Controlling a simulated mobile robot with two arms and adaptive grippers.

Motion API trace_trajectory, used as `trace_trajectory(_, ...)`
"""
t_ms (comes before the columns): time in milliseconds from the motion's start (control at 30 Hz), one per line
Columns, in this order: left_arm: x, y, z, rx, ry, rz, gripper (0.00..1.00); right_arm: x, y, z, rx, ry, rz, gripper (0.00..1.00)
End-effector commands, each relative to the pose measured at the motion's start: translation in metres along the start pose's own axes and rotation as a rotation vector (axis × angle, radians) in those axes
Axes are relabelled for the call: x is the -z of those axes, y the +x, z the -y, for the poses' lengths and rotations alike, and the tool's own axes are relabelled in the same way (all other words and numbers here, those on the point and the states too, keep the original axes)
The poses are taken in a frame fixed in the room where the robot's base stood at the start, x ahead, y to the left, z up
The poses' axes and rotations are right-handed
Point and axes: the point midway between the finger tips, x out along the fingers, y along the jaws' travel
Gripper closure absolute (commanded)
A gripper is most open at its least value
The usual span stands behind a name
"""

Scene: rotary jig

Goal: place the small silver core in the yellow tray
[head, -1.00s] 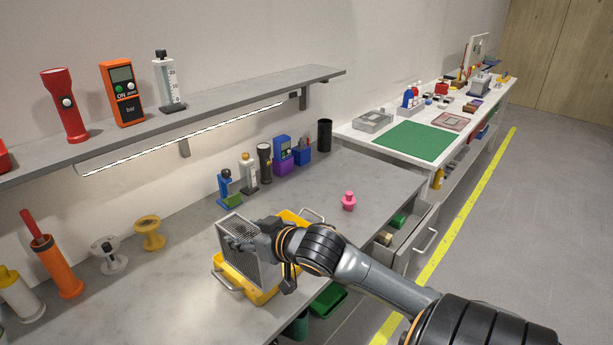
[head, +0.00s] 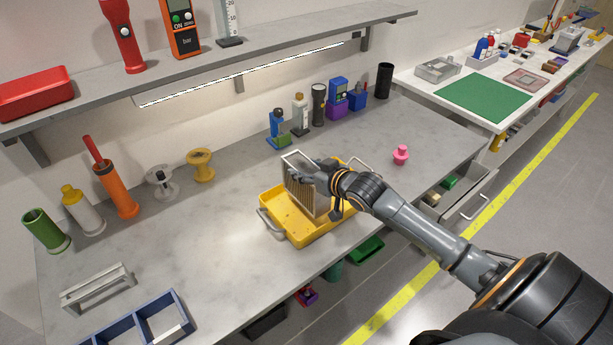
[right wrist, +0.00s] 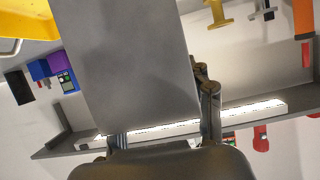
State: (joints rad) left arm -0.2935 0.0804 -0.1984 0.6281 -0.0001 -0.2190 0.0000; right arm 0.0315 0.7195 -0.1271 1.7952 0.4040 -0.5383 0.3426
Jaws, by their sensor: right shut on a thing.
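The small silver core (head: 302,194) is a flat, finned block with a pale frame. It stands roughly upright, slightly tilted, over the yellow tray (head: 284,217) in the head view. Whether its lower edge touches the tray floor cannot be told. My right gripper (head: 328,174) is shut on the core's upper part, coming from the right. In the right wrist view the core (right wrist: 130,65) is a broad grey face between the fingers, and a yellow edge of the tray (right wrist: 25,22) shows at upper left. My left gripper is not in view.
The tray has metal handles and sits near the bench's front edge. A pink knob-shaped part (head: 401,155) stands to its right. Spools (head: 201,164), an orange cylinder (head: 118,190) and a blue divided box (head: 140,322) are to the left. Bare bench lies left of the tray.

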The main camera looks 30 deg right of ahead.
Motion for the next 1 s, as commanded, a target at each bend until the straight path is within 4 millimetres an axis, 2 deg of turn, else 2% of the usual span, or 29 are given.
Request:
trace_trajectory(33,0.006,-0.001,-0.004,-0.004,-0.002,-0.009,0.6,0.001,0.003,-0.002,0.0,0.0,-0.005,1.0)
trace_trajectory(133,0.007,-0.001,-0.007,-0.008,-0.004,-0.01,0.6,-0.003,0.008,-0.004,0.0,0.0,-0.003,1.0)
trace_trajectory(400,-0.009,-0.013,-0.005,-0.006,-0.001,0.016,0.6,-0.031,0.022,-0.005,0.001,0.001,-0.003,1.0)
trace_trajectory(800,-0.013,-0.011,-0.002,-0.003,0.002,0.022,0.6,-0.038,0.025,-0.005,0.001,0.0,-0.004,1.0)
trace_trajectory(833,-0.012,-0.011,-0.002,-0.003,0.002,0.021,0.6,-0.038,0.024,-0.005,0.001,0.0,-0.001,0.42)
trace_trajectory(900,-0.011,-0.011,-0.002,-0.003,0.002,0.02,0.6,-0.038,0.024,-0.005,0.001,0.0,-0.001,0.28)
trace_trajectory(1000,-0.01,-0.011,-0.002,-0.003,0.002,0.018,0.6,-0.038,0.024,-0.005,0.001,0.0,-0.001,0.25)
